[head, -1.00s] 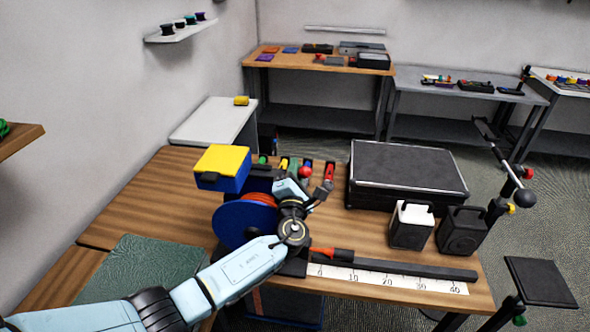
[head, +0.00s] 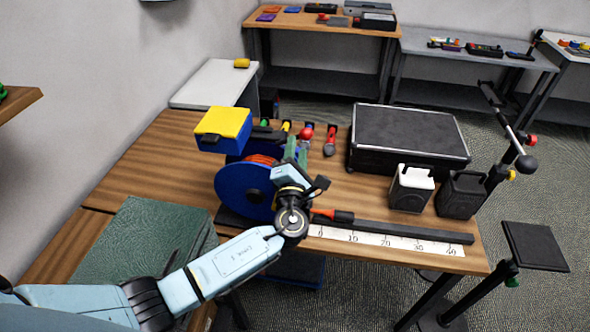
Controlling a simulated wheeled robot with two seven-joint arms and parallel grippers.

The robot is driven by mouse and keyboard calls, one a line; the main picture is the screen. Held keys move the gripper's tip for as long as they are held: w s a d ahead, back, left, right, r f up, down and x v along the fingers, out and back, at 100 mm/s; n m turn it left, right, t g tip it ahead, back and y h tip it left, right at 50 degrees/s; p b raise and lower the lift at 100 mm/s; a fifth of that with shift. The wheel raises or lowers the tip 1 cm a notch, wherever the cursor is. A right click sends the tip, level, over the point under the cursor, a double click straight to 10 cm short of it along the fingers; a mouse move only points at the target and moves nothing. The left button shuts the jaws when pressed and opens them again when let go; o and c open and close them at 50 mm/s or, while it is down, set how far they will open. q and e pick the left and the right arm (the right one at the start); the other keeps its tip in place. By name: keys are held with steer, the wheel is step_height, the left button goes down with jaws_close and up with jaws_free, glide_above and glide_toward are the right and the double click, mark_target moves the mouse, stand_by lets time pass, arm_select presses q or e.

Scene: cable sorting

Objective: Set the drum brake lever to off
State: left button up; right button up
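The cable drum (head: 243,190) has a blue flange with orange-red cable wound behind it, and stands at the left part of the wooden bench. A red ball knob (head: 306,131) shows just behind the drum; it may be the brake lever's end, but I cannot tell its setting. My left gripper (head: 318,186) is at the drum's right side, in front of and below the red knob. My wrist hides part of the drum and its stand. The fingers are too small and covered to tell whether they are open or hold anything. My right gripper is out of view.
A yellow-topped blue box (head: 222,128) is above the drum. A black case (head: 408,139), a white-fronted canister (head: 411,188) and a black canister (head: 461,194) stand to the right. A dark bar (head: 410,231) lies along the white scale strip (head: 385,242). A green mat (head: 140,245) lies front left.

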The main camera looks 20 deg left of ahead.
arm_select(q)
steer(key=v, duration=0.6)
steer(key=shift+s, duration=0.3)
steer(key=shift+w+d, duration=0.1)
steer(key=shift+d, duration=0.05)
steer(key=x, duration=1.3)
steer(key=shift+a, duration=0.2)
steer(key=shift+f, duration=0.1)
steer(key=v, duration=1.3)
steer(key=w+a+r+n, duration=0.1)
steer(key=w+a, duration=0.1)
steer(key=w, duration=0.4)
steer(key=w+a+r+n+b, duration=0.1)
steer(key=w+a+r, duration=0.1)
steer(key=w, duration=0.4)
steer(key=shift+w+r+n+y, duration=0.2)
steer(key=shift+n+y, duration=0.1)
